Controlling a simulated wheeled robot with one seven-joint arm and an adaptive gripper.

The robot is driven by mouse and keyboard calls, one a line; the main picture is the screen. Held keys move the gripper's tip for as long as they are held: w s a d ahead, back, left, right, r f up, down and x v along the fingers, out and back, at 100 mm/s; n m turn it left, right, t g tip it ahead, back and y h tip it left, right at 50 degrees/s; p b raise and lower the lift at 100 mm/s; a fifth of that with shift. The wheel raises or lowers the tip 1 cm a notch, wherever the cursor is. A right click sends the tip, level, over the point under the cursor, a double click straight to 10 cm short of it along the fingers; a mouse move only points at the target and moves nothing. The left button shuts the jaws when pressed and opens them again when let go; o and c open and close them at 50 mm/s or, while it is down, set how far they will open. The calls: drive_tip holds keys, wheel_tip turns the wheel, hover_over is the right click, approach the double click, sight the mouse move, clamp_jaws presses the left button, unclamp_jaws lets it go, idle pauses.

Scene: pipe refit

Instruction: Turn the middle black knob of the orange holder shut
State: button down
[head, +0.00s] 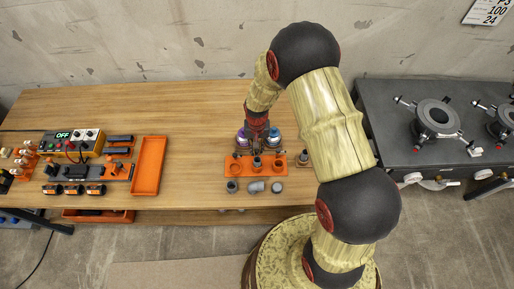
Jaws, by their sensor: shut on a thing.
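The orange holder (229,173) lies on the wooden table, in front of my own arm's end. Three upright fittings stand in a row on it, and the middle one (257,163) looks dark. My gripper (257,146) points down over the back middle of the holder. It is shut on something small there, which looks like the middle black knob. The fingers largely hide the knob, and its turn angle cannot be made out. A purple-ringed piece (242,136) and a blue-ringed piece (273,137) stand close on either side of the gripper.
Loose grey pipe pieces (255,187) lie in front of the holder. An orange tray (150,166) and an electrical panel with an OFF display (63,135) are at the left. A dark stove-like bench (390,135) adjoins at the right. Table between tray and holder is clear.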

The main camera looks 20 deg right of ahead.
sight(257, 150)
drive_tip(key=c, duration=2)
unclamp_jaws()
wheel_tip(257, 150, up, 12)
drive_tip(key=s+r+n+t+b, duration=0.3)
drive_tip(key=s+r+t+b, duration=0.2)
drive_tip(key=s+r, duration=1.7)
drive_tip(key=shift+n+t+b, duration=0.3)
drive_tip(key=shift+n+b, duration=0.1)
drive_tip(key=shift+b, duration=0.6)
